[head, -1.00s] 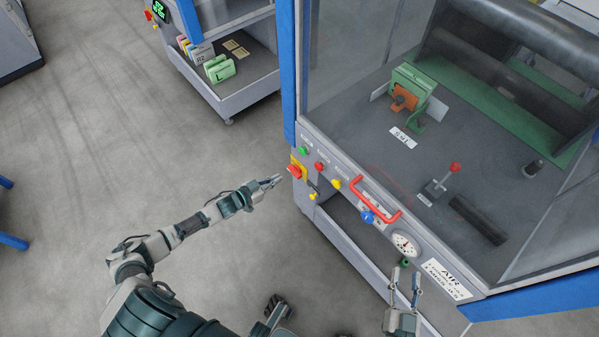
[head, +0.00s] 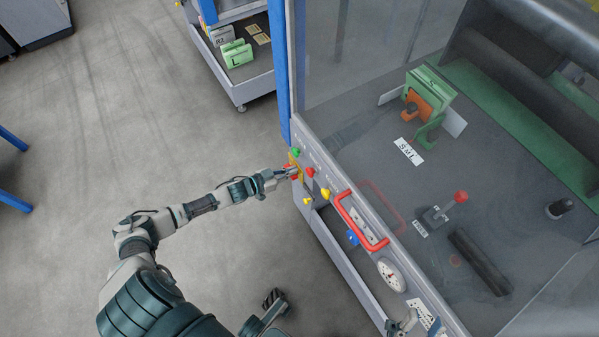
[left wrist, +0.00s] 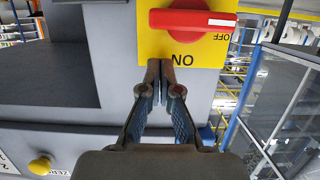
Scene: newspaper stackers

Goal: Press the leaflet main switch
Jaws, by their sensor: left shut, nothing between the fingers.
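The main switch (left wrist: 193,20) is a red rotary knob on a yellow plate (left wrist: 183,53) lettered ON and OFF, upside down in the left wrist view. Its knob lies horizontal, with the white mark at the right, beside OFF. My left gripper (left wrist: 160,70) is shut and empty, its tips over the plate's lower edge, just below the knob. I cannot tell whether they touch. In the head view my left gripper (head: 290,173) is at the panel's left end and hides most of the switch. My right gripper (head: 405,323) is partly cut off at the bottom edge.
The panel also has a green button (head: 296,151), a red button (head: 310,171), a yellow button (head: 325,193), a red handle (head: 360,220) and a gauge (head: 391,276). A cart (head: 240,85) stands behind.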

